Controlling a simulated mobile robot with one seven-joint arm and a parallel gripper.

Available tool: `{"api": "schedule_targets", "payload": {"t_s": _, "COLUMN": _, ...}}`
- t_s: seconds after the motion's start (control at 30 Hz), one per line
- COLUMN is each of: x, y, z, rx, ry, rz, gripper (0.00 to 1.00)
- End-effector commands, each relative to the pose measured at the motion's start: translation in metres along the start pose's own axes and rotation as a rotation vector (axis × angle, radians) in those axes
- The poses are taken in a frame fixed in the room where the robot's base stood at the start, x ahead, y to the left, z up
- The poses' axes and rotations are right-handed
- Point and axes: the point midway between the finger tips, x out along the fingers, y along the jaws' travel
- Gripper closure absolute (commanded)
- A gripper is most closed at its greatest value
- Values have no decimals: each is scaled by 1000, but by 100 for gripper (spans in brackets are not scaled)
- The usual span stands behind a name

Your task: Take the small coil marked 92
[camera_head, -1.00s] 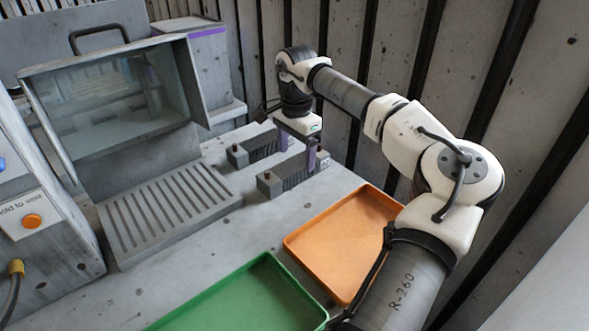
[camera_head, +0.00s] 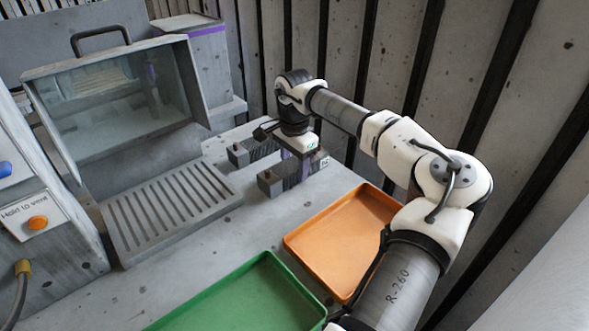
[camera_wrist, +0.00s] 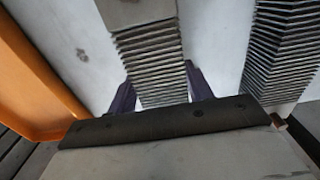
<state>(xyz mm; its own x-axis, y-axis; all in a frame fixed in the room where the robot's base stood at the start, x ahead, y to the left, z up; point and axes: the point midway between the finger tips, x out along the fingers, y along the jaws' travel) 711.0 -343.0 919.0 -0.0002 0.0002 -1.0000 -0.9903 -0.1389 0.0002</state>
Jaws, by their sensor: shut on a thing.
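A grey finned coil (camera_head: 276,182) with a dark block at its near end lies on the grey worktop. A small tag sits at its far right end, but its marking is too small to read. My gripper (camera_head: 297,170) is over this coil with its purple fingers down at its sides. In the wrist view the coil (camera_wrist: 151,60) runs between the two purple fingers of my gripper (camera_wrist: 160,90), which is shut on it. The coil appears still at worktop level. The fingertips are partly hidden.
A second finned coil (camera_head: 240,155) lies close behind and parallel; it also shows in the wrist view (camera_wrist: 290,50). An orange tray (camera_head: 335,245) and a green tray (camera_head: 235,305) are in front. A slotted grey plate (camera_head: 170,212) and glass-fronted housing (camera_head: 115,100) stand left.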

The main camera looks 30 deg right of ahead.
Motion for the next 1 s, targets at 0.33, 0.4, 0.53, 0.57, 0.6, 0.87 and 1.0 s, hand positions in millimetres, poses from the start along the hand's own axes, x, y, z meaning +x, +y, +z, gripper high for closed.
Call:
{"api": "schedule_targets", "payload": {"t_s": 0.33, "x": -3, "y": 0, "z": 0, "rx": 0, "ry": 1, "rz": -2, "gripper": 86}}
{"api": "schedule_targets", "payload": {"t_s": 0.4, "x": -6, "y": -1, "z": 0, "rx": 0, "ry": 1, "rz": -2, "gripper": 86}}
{"api": "schedule_targets", "payload": {"t_s": 0.53, "x": -18, "y": -1, "z": -1, "rx": 0, "ry": 4, "rz": -3, "gripper": 86}}
{"api": "schedule_targets", "payload": {"t_s": 0.57, "x": -23, "y": -1, "z": -1, "rx": 0, "ry": 4, "rz": -2, "gripper": 86}}
{"api": "schedule_targets", "payload": {"t_s": 0.6, "x": -29, "y": -1, "z": 0, "rx": 0, "ry": 3, "rz": -3, "gripper": 86}}
{"api": "schedule_targets", "payload": {"t_s": 0.87, "x": -95, "y": -1, "z": 0, "rx": 0, "ry": 5, "rz": -5, "gripper": 86}}
{"api": "schedule_targets", "payload": {"t_s": 1.0, "x": -134, "y": -1, "z": 0, "rx": 1, "ry": 3, "rz": -4, "gripper": 86}}
